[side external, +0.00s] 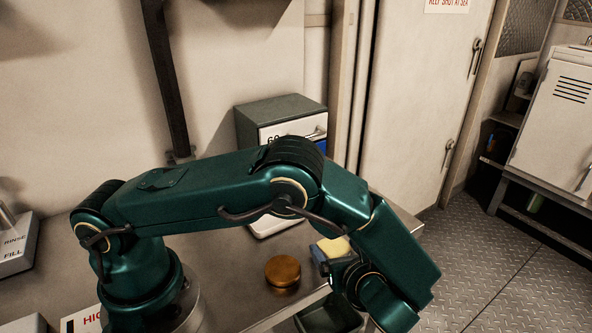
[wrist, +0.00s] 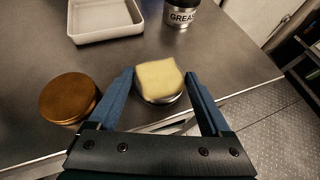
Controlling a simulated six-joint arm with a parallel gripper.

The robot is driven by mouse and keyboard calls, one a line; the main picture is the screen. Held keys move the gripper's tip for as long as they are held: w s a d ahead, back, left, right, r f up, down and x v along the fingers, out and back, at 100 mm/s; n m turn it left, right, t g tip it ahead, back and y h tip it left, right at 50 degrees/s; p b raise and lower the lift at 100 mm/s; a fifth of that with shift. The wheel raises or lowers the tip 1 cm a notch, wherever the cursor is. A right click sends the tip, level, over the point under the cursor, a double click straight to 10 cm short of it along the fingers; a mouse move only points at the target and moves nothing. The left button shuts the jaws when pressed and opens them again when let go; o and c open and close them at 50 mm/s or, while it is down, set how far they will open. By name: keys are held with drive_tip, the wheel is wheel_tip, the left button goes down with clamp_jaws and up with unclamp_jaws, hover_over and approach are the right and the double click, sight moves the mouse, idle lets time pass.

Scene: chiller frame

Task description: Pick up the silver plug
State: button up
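A pale yellow block (wrist: 159,78), like a sponge, sits near the table's front edge in the wrist view. A curved silvery rim (wrist: 172,100) shows just beneath it; this may be the silver plug, mostly covered by the block. My gripper (wrist: 160,75) is open, one blue finger on each side of the block, with small gaps visible. In the side view the block (side external: 334,246) shows beside a blue finger, and my wrist hides most of the gripper. I cannot tell the fingers' height above the table.
A brown-orange round disc (wrist: 68,98) lies left of my gripper. A white tray (wrist: 104,22) and a grease can (wrist: 182,12) stand farther back. A grey box (side external: 283,118) stands behind my arm. An open bin (side external: 330,318) sits below the table edge.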

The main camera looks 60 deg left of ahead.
drive_tip(key=c, duration=1)
clamp_jaws()
drive_tip(key=shift+r, duration=0.15)
